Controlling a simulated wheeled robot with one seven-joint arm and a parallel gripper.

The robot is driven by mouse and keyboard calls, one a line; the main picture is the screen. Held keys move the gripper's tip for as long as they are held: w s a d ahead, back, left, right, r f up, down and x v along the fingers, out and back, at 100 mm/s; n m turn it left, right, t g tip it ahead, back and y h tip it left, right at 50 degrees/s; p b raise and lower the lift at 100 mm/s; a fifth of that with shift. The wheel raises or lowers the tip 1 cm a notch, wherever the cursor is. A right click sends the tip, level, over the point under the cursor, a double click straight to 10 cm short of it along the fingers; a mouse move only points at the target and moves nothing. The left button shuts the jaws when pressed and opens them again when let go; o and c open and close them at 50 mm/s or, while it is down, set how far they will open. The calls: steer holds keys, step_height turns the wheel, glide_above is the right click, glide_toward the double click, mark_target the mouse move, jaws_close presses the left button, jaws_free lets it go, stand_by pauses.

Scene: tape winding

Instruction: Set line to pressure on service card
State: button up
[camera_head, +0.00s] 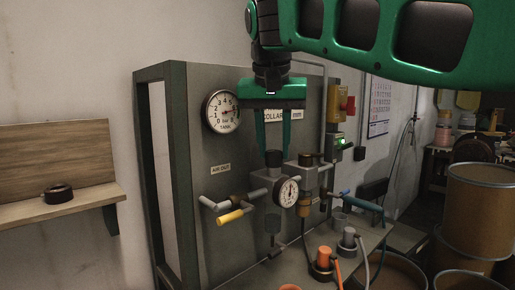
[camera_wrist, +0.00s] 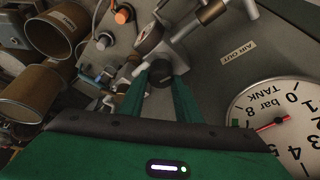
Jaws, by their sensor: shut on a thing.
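My gripper (camera_head: 273,150) points down in front of the grey panel. Its green fingers are shut on the dark regulator knob (camera_head: 274,160), which also shows between the fingertips in the wrist view (camera_wrist: 161,76). Just below and right of the knob is a small round white line gauge (camera_head: 287,192); its needle is too small to read. It appears at a steep angle in the wrist view (camera_wrist: 150,40). The large tank gauge (camera_head: 222,111) is at upper left on the panel, with a red needle. I cannot make out a service card.
A yellow-handled valve (camera_head: 230,217) sticks out at lower left, below the AIR OUT label (camera_head: 220,169). Orange and grey fittings (camera_head: 322,263) stand on the bench ledge. A wooden shelf (camera_head: 85,200) holds a dark ring at left. Brown drums (camera_head: 481,205) stand at right.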

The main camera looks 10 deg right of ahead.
steer(key=shift+a+n, duration=0.2)
steer(key=shift+n, duration=0.2)
steer(key=shift+d+n+t+y, duration=0.1)
steer(key=shift+n+t+y, duration=0.2)
steer(key=shift+n+y, duration=0.75)
steer(key=shift+n, duration=0.95)
steer(key=shift+s+d+f+n, duration=0.1)
steer(key=shift+d+f+n, duration=0.1)
steer(key=shift+n, duration=0.2)
steer(key=o, duration=1)
steer(key=shift+r, duration=0.1)
steer(key=v, duration=1)
steer(key=shift+r, duration=0.35)
